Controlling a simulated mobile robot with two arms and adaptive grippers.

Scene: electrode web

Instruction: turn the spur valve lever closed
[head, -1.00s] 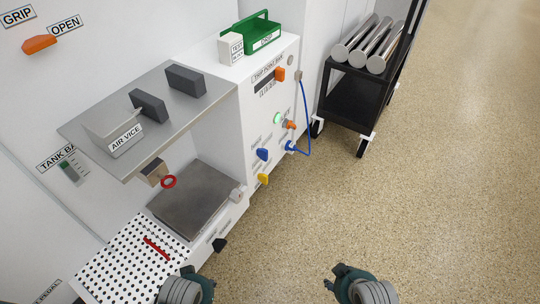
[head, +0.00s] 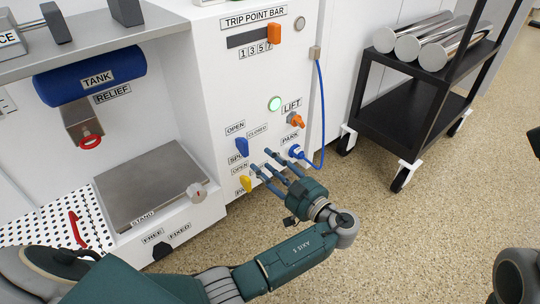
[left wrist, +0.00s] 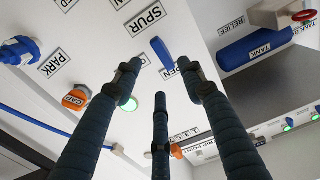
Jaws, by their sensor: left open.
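The spur valve lever (head: 242,147) is a blue handle on the white cabinet front, beside the SPUR label. It stands close to upright under the OPEN label, with the CLOSED label to its upper right. In the left wrist view the blue lever (left wrist: 161,52) shows between the SPUR and OPEN labels, ahead of the fingers. My left gripper (head: 267,160) is open and empty, its fingers pointing at the panel just right of and below the lever. In the left wrist view the gripper's fingers (left wrist: 160,75) are spread. I see no contact with the lever.
A yellow lever (head: 246,184) sits below the spur lever. To the right are the orange LIFT knob (head: 297,121) and the blue PARK connector (head: 295,151) with its hose. A stand plate (head: 150,185) is at left, a black cart (head: 415,110) at right. Floor between is clear.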

